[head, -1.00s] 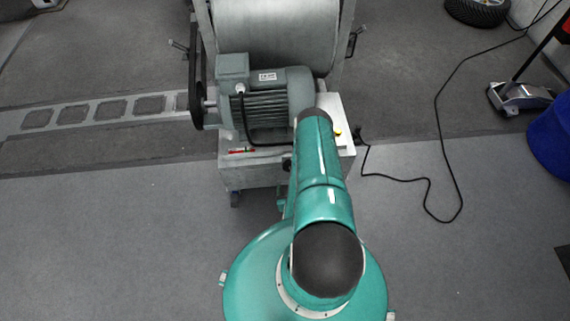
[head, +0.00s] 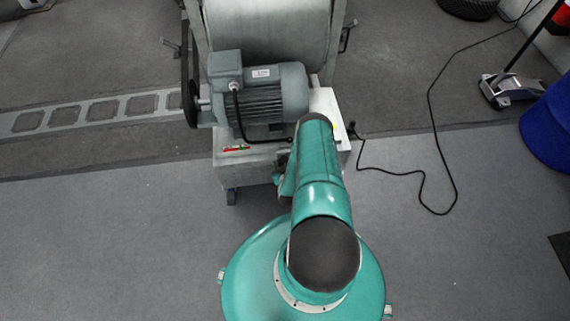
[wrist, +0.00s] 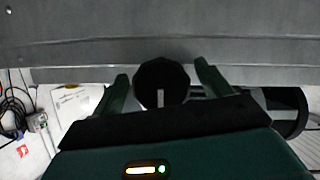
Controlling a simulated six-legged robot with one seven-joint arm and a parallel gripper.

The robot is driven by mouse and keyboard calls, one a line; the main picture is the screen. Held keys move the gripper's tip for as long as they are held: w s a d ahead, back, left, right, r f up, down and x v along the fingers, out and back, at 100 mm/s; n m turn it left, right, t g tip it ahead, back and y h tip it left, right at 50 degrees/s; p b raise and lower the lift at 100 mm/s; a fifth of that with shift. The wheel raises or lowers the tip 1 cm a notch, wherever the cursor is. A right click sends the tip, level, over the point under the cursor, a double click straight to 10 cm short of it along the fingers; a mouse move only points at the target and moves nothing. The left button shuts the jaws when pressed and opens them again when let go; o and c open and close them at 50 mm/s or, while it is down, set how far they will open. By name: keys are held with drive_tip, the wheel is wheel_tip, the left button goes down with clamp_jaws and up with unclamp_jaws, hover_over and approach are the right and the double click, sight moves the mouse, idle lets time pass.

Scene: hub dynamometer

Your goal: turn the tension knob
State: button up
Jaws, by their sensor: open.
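The tension knob (wrist: 161,80) is black and faceted, with a pale pointer mark on its face, in the middle of the wrist view. My gripper (wrist: 162,76) is open, one finger on the left of the knob and one on the right. A narrow gap shows on each side, so neither finger visibly grips it; how deep the knob sits between them I cannot tell. In the head view my own arm hides the gripper and the knob, in front of the pale machine cabinet (head: 250,170).
A grey motor (head: 265,95) sits on the cabinet, with a large drum (head: 268,30) behind it. A black cable (head: 420,180) lies on the floor to the right, near a floor jack (head: 508,90) and a blue barrel (head: 550,125). The floor left of the cabinet is clear.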

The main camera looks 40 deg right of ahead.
drive_tip(key=c, duration=1)
drive_tip(key=shift+w+n, duration=0.1)
drive_tip(key=shift+n, duration=0.2)
drive_tip(key=n+g+h, duration=0.1)
drive_tip(key=n, duration=0.1)
drive_tip(key=shift+n+h, duration=0.3)
drive_tip(key=shift+h, duration=0.1)
drive_tip(key=n+h, duration=0.1)
drive_tip(key=n, duration=0.1)
drive_tip(key=shift+n+h, duration=0.3)
drive_tip(key=n+h, duration=0.1)
drive_tip(key=n, duration=0.1)
drive_tip(key=n+h, duration=0.1)
drive_tip(key=shift+s+d+r+n, duration=0.1)
drive_tip(key=shift+s+d+n, duration=0.1)
drive_tip(key=shift+n, duration=0.2)
drive_tip(key=shift+n+h, duration=0.5)
drive_tip(key=shift+n, duration=0.5)
